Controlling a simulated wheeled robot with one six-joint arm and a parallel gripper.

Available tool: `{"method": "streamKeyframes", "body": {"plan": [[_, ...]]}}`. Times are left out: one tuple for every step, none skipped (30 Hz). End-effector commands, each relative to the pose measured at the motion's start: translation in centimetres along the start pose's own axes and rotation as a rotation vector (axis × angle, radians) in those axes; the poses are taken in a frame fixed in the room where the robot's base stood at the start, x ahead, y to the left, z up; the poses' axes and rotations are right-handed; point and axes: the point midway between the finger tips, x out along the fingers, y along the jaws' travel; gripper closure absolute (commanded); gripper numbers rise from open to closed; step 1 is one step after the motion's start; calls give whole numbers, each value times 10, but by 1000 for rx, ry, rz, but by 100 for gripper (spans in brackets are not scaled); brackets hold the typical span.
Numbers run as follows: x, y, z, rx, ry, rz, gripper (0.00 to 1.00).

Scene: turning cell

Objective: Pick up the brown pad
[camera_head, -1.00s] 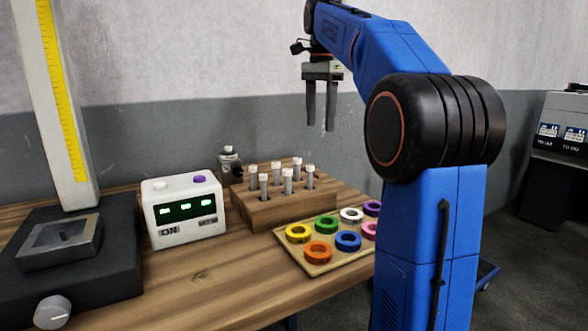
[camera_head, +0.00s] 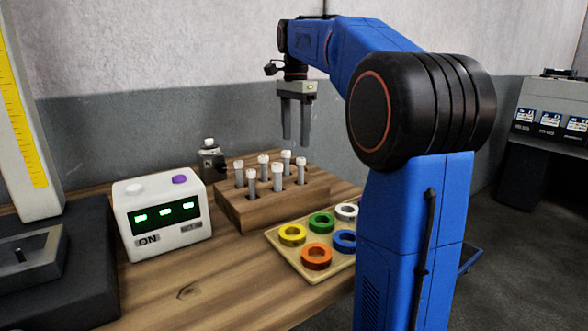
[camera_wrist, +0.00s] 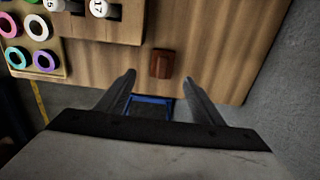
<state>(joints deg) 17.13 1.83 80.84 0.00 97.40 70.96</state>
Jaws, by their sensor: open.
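The brown pad (camera_wrist: 160,64) is a small dark reddish-brown block lying on the wooden table in the wrist view. I do not make it out in the head view. My gripper (camera_wrist: 159,77) is open, with the pad showing between and just beyond its two fingertips in the picture. In the head view my gripper (camera_head: 295,141) hangs pointing down, empty, above and behind the tube rack.
A wooden rack (camera_head: 240,212) holds several capped tubes. A tray of coloured rings (camera_head: 282,247) sits in front of it, partly hidden by my arm. A white control box (camera_head: 160,248) stands left. The table (camera_wrist: 225,70) around the pad is bare; its edge is close.

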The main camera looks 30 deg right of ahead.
Motion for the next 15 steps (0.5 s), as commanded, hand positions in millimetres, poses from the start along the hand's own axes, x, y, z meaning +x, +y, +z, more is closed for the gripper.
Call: {"method": "streamKeyframes", "body": {"plan": [[9,0,0,0,0,1,39],[14,1,0,0,-1,2,39],[19,0,0,0,0,1,39],[23,0,0,0,0,1,39],[26,0,0,0,0,1,39],[30,0,0,0,0,0,39],[32,0,0,0,0,-1,39],[34,0,0,0,0,-1,39],[36,0,0,0,0,-1,39],[36,0,0,0,0,-1,39],[38,0,0,0,0,-1,39],[40,0,0,0,0,0,39],[42,-1,0,0,0,0,39],[44,-1,1,0,0,0,39],[50,-2,1,0,0,0,39]]}}
